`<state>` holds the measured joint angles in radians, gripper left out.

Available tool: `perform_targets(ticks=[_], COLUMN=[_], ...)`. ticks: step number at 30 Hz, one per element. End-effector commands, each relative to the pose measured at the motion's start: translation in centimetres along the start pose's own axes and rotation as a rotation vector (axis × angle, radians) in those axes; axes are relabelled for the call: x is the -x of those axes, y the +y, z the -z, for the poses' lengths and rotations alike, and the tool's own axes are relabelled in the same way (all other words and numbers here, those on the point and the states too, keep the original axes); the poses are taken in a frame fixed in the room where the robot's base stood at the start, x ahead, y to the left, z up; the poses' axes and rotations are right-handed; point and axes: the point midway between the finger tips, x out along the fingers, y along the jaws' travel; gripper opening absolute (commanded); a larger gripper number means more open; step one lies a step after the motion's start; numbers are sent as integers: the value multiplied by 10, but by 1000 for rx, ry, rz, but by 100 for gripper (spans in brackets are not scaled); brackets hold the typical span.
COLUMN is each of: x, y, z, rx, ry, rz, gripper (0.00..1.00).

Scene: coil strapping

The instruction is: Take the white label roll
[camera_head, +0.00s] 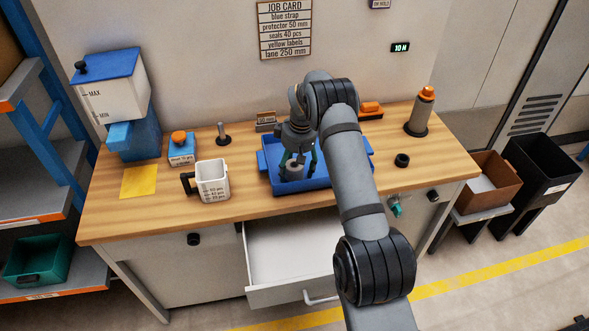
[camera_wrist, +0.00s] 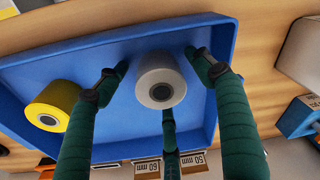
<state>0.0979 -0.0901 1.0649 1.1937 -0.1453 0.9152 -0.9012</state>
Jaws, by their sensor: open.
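The white label roll (camera_wrist: 158,82) lies in the blue tray (camera_wrist: 80,58), its round end with the core hole facing my wrist camera. In the head view the roll (camera_head: 292,172) shows partly, below my gripper (camera_head: 299,160), inside the tray (camera_head: 277,187). In the wrist view my gripper (camera_wrist: 157,78) is open, with green fingers on the left and right of the roll and a third finger below it. I cannot tell whether any finger touches the roll. A yellow label roll (camera_wrist: 52,106) lies in the same tray, left of the white one.
The tray walls stand around the rolls. On the bench are a white cup (camera_head: 213,182), a blue box with an orange top (camera_head: 181,150), a black ring (camera_head: 402,160) and an orange-topped bottle (camera_head: 422,110). The drawer (camera_head: 290,250) below stands open.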

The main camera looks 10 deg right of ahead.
Motion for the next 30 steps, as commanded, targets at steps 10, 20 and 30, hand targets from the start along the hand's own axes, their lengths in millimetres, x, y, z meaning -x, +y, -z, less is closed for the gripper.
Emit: perform_targets(ticks=[10,20,30], x=[0,0,1], y=[0,0,0], z=[0,0,0], rx=[1,1,1], ry=[0,0,1], rz=[0,0,-1], gripper=[53,34,17])
